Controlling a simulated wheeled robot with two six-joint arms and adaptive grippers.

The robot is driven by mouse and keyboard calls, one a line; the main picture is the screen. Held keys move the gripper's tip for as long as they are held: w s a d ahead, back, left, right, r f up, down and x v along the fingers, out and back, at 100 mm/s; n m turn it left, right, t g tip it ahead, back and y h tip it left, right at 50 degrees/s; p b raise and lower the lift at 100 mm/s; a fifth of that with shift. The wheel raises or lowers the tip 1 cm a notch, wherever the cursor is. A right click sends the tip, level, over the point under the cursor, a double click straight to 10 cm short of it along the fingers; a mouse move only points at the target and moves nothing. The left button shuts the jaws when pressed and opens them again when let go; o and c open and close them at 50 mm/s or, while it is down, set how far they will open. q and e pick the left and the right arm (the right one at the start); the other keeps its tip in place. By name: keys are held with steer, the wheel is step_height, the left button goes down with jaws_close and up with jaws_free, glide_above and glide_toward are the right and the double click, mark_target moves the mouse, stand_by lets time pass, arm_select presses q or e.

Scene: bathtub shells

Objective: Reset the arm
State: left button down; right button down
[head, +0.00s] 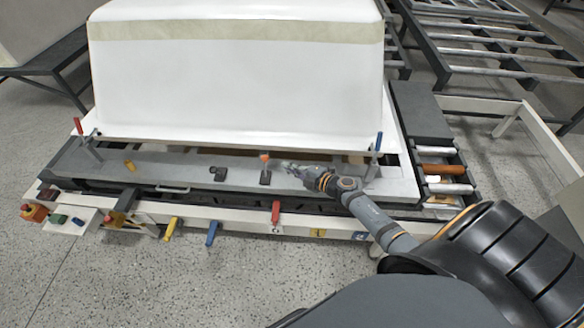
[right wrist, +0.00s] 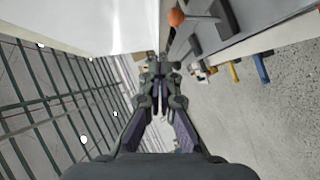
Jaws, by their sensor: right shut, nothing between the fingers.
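My right gripper (head: 289,168) reaches in from the right in the head view, above the grey ledge in front of the white bathtub shell (head: 235,85). In the right wrist view my right gripper (right wrist: 160,88) is shut with nothing between its fingers. An orange-topped knob (head: 264,157) stands on the ledge just left of the fingertips, apart from them; its orange ball (right wrist: 176,17) shows near the top of the right wrist view. My left gripper is not in view.
The grey ledge (head: 325,180) carries black clamps and a yellow handle (head: 130,165). Red (head: 276,211), blue (head: 212,233) and yellow (head: 171,228) handles hang along the front rail. A roller frame (head: 445,172) stands at right. The speckled floor in front is clear.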

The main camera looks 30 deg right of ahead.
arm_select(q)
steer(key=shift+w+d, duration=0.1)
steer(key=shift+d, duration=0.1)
arm_select(e)
steer(key=shift+s+r, duration=0.4)
steer(key=shift+s, duration=0.35)
steer(key=s+d+f+m+g+h, duration=0.35)
steer(key=s+f+m, duration=0.25)
steer(key=s+f, duration=0.5)
steer(key=s+d+f+m+g+h, duration=0.3)
steer(key=s+f+m, duration=0.4)
steer(key=f, duration=0.8)
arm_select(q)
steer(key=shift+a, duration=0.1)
arm_select(e)
steer(key=s+a+f+m+g, duration=0.2)
steer(key=s+f, duration=0.2)
steer(key=s, duration=0.5)
steer(key=s+a+f+m+g, duration=0.1)
steer(key=s+f, duration=0.3)
steer(key=s, duration=0.5)
steer(key=s+a+f+m+g, duration=0.2)
steer(key=s+a+f+g, duration=0.1)
steer(key=s, duration=0.5)
steer(key=shift+s+a+f+m, duration=0.3)
steer(key=shift+s+a+f, duration=0.1)
steer(key=shift+a, duration=0.2)
